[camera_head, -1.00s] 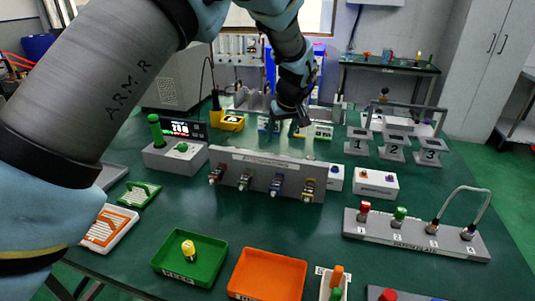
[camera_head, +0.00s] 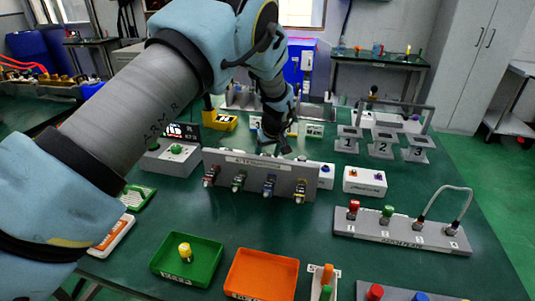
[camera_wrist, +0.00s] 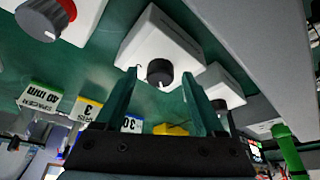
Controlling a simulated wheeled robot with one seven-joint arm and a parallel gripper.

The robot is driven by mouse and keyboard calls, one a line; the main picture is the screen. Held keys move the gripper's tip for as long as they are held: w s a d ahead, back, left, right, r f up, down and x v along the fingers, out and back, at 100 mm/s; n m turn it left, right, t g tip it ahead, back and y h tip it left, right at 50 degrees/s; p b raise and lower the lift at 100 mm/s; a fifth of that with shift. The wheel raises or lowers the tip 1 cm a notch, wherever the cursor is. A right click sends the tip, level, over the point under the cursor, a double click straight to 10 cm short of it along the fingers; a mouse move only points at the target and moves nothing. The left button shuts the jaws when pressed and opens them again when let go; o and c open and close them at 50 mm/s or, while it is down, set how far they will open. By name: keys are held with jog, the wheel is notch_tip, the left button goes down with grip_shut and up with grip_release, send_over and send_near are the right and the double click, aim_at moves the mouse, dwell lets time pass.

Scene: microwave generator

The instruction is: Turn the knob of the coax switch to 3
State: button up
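My gripper (camera_head: 283,147) is low over the bench behind the grey panel in the head view, which partly hides what lies under it. In the wrist view its two dark green fingers (camera_wrist: 158,78) stand apart. A black knob (camera_wrist: 160,71) with a white mark shows between the fingertips, on a white box (camera_wrist: 150,38). Whether the fingers touch the knob I cannot tell. A second box (camera_wrist: 220,88) with a dark knob is just right of it. No label for the coax switch is readable, so I cannot confirm which box it is.
The grey panel (camera_head: 222,163) with several connectors stands in front of the gripper. A large red-ringed knob (camera_wrist: 45,18) is at the wrist view's upper left. White boxes (camera_head: 364,183), a connector plate (camera_head: 400,236), a green tray (camera_head: 207,262) and an orange tray (camera_head: 262,275) occupy the bench.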

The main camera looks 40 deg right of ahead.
grip_shut()
dwell(0.3)
jog(key=shift+m, duration=0.3)
jog(key=m+b, duration=0.1)
jog(key=m+h+b, duration=0.1)
jog(key=m+b, duration=0.1)
jog(key=shift+w+a+f+g, duration=0.1)
jog(key=shift+w+a+g, duration=0.1)
jog(key=shift+g, duration=0.2)
jog(key=m+g, duration=0.1)
jog(key=m, duration=0.2)
jog(key=m+h+b, duration=0.1)
jog(key=m, duration=0.2)
jog(key=shift+w+g+h, duration=0.15)
jog(key=shift+g+h, duration=0.15)
jog(key=shift+g, duration=0.1)
jog(key=m+g, duration=0.2)
jog(key=m, duration=0.3)
jog(key=shift+w, duration=0.15)
jog(key=m+g+b, duration=0.1)
jog(key=m+g, duration=0.1)
jog(key=m, duration=0.3)
jog(key=shift+w, duration=0.1)
jog(key=shift+m+y, duration=0.3)
jog(key=shift+y, duration=0.1)
grip_release()
